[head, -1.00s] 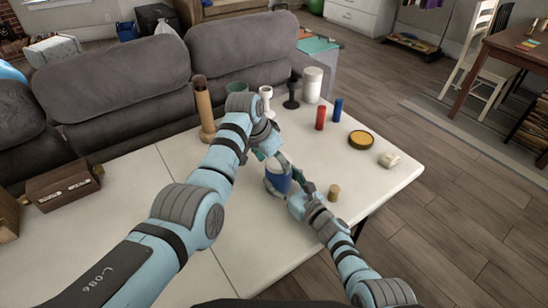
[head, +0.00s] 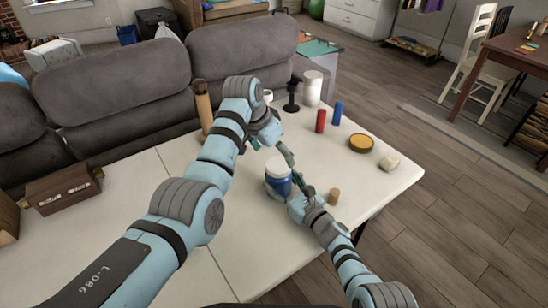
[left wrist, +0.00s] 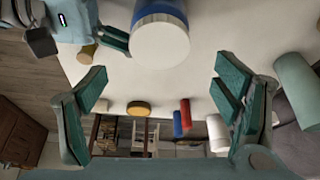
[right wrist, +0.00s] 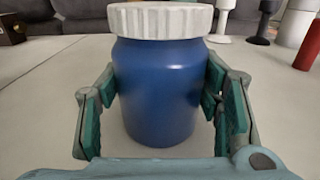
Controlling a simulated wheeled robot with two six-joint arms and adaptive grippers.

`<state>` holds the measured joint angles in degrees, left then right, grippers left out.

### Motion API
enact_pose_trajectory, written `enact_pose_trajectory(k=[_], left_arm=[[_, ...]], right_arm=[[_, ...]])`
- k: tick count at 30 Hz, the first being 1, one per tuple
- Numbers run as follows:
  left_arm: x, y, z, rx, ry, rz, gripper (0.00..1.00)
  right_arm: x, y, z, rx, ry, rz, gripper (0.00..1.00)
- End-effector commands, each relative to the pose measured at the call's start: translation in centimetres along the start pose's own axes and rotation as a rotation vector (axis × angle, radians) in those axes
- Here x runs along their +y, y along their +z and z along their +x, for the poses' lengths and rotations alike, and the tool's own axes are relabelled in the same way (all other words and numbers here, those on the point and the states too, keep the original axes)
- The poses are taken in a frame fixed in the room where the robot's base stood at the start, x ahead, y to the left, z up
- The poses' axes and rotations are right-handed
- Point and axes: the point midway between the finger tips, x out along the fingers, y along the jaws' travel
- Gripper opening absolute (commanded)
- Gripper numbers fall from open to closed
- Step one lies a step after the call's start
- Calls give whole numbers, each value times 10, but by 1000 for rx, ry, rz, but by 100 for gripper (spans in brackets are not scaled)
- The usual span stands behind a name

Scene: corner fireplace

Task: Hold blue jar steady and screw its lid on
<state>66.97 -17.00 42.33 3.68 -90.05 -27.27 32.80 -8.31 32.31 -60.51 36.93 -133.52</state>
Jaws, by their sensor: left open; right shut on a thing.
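The blue jar (head: 280,185) stands upright on the white table, with its white lid (head: 277,166) on top. In the right wrist view the lid (right wrist: 160,20) sits level on the blue jar (right wrist: 158,90), with no clear gap between them. My right gripper (head: 297,188) is shut on the jar's body, one finger on each side in the right wrist view (right wrist: 160,108). My left gripper (head: 272,149) is open and empty, above and behind the lid. In the left wrist view the lid (left wrist: 160,45) lies beyond the widely spread fingers (left wrist: 160,100).
A cork-like cylinder (head: 333,197) stands right of my right gripper. Red (head: 320,121) and blue (head: 337,113) cylinders, a yellow-topped round tin (head: 361,142) and a cream block (head: 390,161) stand further right. A brown tube (head: 203,105) stands behind my left arm. The front table is clear.

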Motion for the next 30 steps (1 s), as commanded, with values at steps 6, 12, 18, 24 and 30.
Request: enact_pose_trajectory(k=[6,12,18,24,30], left_arm=[[0,0,0,0,0,0,87],[0,0,0,0,1,0,100],[0,0,0,0,0,0,100],[0,-1,-13,3,-1,-1,100],[-1,-1,-56,4,-2,-1,100]], right_arm=[[0,0,0,0,0,0,0],[0,0,0,0,0,0,0],[0,0,0,0,0,0,0],[0,0,0,1,0,0,0],[0,0,0,1,0,0,0]])
